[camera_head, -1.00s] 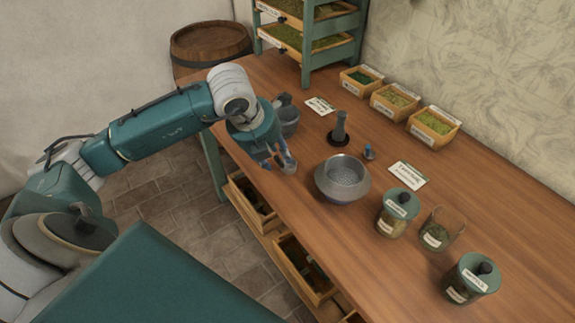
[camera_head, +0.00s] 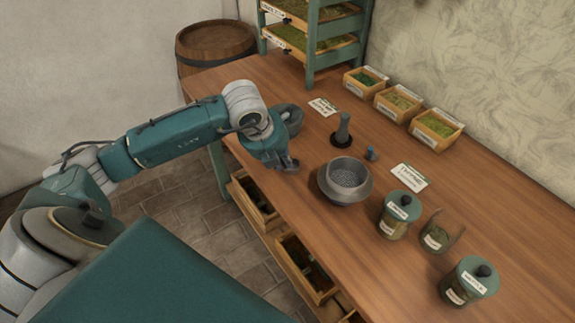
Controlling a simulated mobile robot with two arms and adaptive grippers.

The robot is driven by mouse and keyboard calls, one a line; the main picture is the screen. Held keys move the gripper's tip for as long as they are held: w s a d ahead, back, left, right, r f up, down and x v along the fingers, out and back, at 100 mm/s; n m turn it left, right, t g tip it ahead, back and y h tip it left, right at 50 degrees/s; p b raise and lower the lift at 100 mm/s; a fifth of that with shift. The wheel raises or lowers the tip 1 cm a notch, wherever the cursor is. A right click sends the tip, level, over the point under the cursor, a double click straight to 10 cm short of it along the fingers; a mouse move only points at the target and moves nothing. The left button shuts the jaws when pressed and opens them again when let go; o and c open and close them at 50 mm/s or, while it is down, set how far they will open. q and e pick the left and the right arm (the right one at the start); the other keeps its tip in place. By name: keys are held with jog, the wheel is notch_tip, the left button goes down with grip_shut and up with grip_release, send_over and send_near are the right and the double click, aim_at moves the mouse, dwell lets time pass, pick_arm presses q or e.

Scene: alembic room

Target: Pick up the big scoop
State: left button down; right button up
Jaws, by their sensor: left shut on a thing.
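My left gripper (camera_head: 287,161) reaches in from the left and is low at the table's near edge, left of the grey sieve bowl. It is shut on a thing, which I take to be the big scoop. The hand and fingers hide most of it, so its shape and handle do not show clearly. I cannot tell whether it still touches the table. My right gripper is not in view.
On the wooden table (camera_head: 440,175) the grey sieve bowl (camera_head: 345,186) stands just right of the gripper. A grey bowl (camera_head: 291,118) is behind my wrist, and a grey pestle-like piece (camera_head: 343,132) stands further back. Lidded jars (camera_head: 398,214) are at right.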

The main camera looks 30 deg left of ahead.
pick_arm(q)
jog(key=shift+r, duration=0.1)
notch_tip(320, 180, up, 20)
jog(key=b, duration=0.2)
dwell(0.6)
